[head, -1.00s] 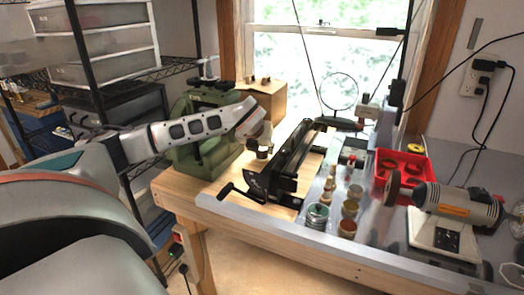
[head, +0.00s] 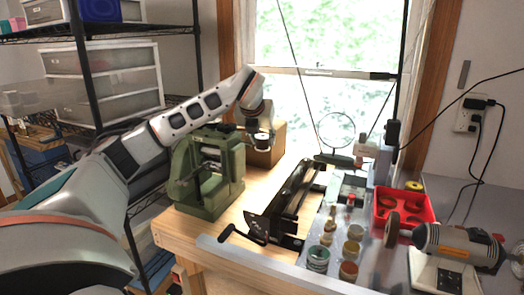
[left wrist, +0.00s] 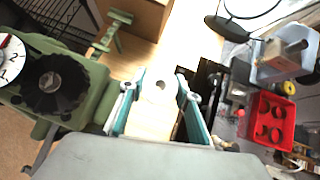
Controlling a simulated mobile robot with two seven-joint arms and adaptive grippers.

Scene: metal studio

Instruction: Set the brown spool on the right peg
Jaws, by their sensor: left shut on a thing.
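My left gripper (head: 258,138) is in the air beside the green press, in front of the cardboard box. In the left wrist view its two teal fingers (left wrist: 157,80) are closed on a pale tan piece with a dark hole, which I take for the brown spool (left wrist: 150,112). Most of the spool is hidden by the gripper in the head view. I cannot make out the right peg in either view. My right gripper is out of view.
The green press (head: 208,172) stands left of the gripper. The cardboard box (head: 272,148) is behind it. A black lever tool (head: 290,195), small jars, a red tray (head: 400,208) with rings and a bench grinder (head: 455,243) fill the right. Bare wood shows between press and tool.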

